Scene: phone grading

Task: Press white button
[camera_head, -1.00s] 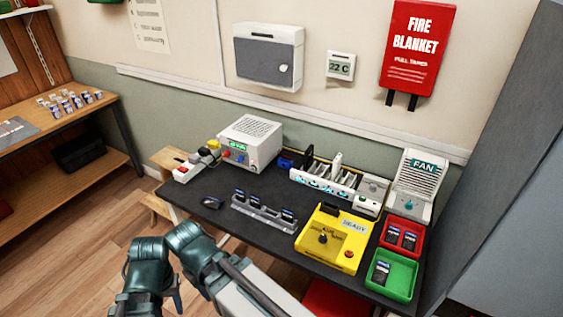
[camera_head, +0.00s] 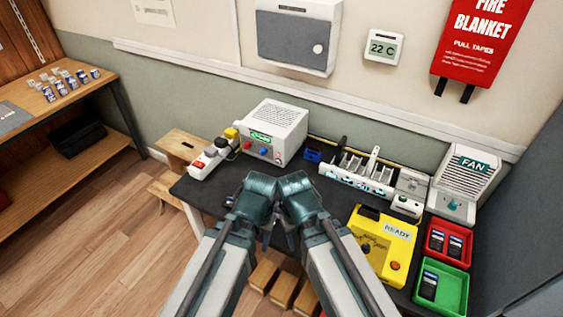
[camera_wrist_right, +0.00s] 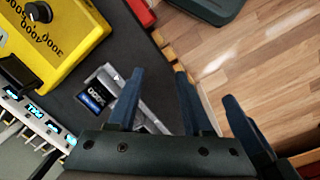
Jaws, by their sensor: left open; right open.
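I cannot single out a white button for certain. A small white box (camera_head: 408,192) with a green light stands at the right end of the charging rack (camera_head: 352,170). A white power unit (camera_head: 275,128) with a green display and coloured knobs stands at the back left of the dark table. My left gripper (camera_head: 260,187) and right gripper (camera_head: 294,184) are close together over the table's front left part, their fingers mostly hidden in the head view. In the right wrist view my right gripper (camera_wrist_right: 158,74) is open and empty above a grey holder with a dark blue phone (camera_wrist_right: 96,95).
A yellow tester (camera_head: 383,240) reading READY stands right of my arms. Red tray (camera_head: 430,252) and green tray (camera_head: 455,300) hold phones beside it. A fan (camera_head: 460,183) stands behind them. A power strip (camera_head: 208,160) lies at the left edge.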

